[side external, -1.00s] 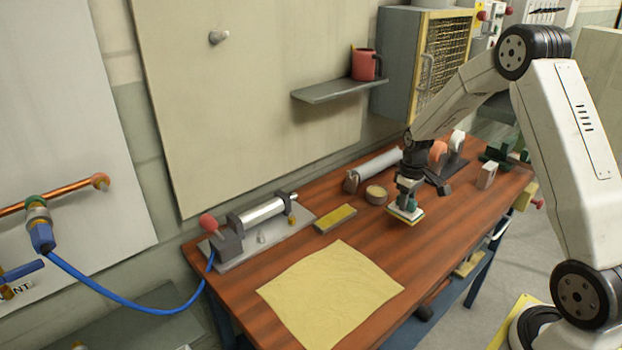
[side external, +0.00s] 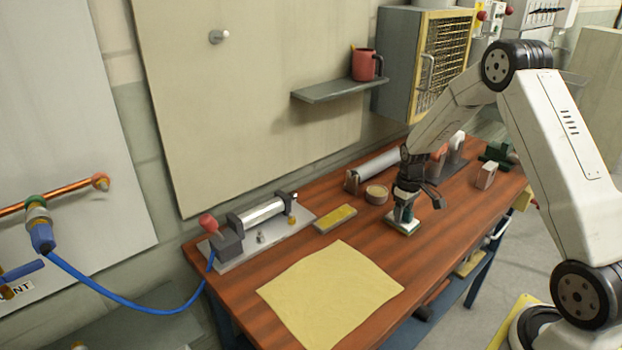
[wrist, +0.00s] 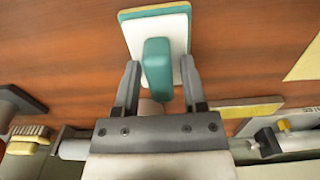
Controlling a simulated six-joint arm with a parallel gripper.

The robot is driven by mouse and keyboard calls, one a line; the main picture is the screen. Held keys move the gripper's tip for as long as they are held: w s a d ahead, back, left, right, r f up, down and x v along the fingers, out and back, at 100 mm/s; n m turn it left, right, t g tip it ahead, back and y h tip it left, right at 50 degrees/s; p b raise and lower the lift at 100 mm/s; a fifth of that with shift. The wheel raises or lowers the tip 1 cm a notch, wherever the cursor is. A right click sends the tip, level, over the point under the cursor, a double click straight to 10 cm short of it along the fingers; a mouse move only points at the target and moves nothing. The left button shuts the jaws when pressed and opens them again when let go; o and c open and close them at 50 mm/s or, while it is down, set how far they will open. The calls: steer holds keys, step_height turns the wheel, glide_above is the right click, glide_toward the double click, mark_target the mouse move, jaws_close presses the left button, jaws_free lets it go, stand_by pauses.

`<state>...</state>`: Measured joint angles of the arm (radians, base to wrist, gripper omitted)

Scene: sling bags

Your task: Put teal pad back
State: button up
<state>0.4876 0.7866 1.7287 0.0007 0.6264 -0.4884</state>
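The teal pad (side external: 404,226) rests flat on the wooden table, to the right of the yellow cloth. It has a teal grip block (wrist: 157,68) on a white plate (wrist: 160,30) with a thin yellow layer below. My gripper (side external: 404,205) is low over the pad. In the wrist view its fingers (wrist: 160,65) stand on either side of the teal block, with a visible gap on each side, so it is open and not clamped on the block.
A yellow cloth (side external: 330,293) lies at the front of the table. A yellow-topped block (side external: 335,219), a tape roll (side external: 377,194) and a clamp fixture (side external: 262,222) are left of the pad. A small pale block (side external: 486,176) stands to the right.

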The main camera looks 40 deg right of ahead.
steer(key=shift+o, duration=0.3)
steer(key=shift+r, duration=0.1)
step_height(320, 180, up, 12)
stand_by(0.7)
steer(key=shift+a+r, duration=0.1)
stand_by(0.4)
steer(key=s+a+t, duration=0.1)
steer(key=s+a, duration=0.5)
steer(key=a, duration=0.5)
steer(key=s+a+f+t, duration=0.1)
steer(key=s+a, duration=0.6)
steer(key=a, duration=0.3)
steer(key=shift+s+a+f+t, duration=0.15)
steer(key=shift+a+f+t, duration=0.15)
steer(key=shift+a, duration=0.1)
